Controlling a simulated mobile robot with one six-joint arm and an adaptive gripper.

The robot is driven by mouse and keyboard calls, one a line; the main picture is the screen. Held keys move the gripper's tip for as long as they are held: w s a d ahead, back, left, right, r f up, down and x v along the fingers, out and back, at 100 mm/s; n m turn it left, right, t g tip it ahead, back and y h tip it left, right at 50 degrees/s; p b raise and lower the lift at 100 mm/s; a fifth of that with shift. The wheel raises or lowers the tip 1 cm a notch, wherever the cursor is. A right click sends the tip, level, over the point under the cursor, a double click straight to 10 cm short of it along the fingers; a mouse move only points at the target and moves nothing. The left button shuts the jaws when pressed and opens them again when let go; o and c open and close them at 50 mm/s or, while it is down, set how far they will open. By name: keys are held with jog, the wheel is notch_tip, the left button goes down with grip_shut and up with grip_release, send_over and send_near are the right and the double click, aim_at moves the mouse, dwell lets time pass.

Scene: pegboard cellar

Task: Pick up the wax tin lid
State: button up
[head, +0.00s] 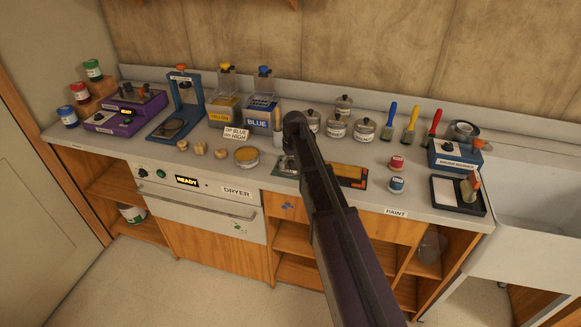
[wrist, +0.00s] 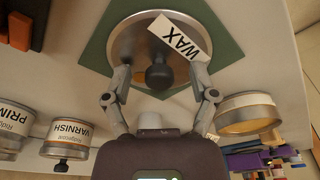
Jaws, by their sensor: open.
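The wax tin lid (wrist: 128,44) is a round metal disc with a white WAX label and a dark round knob. It lies on a green mat (wrist: 98,52) in the wrist view. My gripper (wrist: 160,78) is open, with one finger on each side of the knob and nothing held. I cannot tell how far the fingertips are above the lid. In the head view my arm hides much of the lid and mat. An open round tin (head: 246,163) with yellowish content stands to the left; it also shows in the wrist view (wrist: 246,118).
Labelled tins (head: 336,129) stand at the back, including VARNISH (wrist: 68,137) and a primer tin (wrist: 13,124). An orange and black tray (head: 352,174) lies to the right of the mat. Wooden knobs (head: 200,148) sit left of the open tin. The counter's front edge is close.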

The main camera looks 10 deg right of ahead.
aim_at(290, 161)
grip_shut()
jog(key=shift+r, duration=0.2)
dwell(0.4)
notch_tip(290, 161, up, 3)
jog(key=p, duration=0.3)
jog(key=s+r+p, duration=0.1)
jog(key=s+p, duration=0.1)
jog(key=s, duration=1.4)
jog(key=shift+r, duration=0.3)
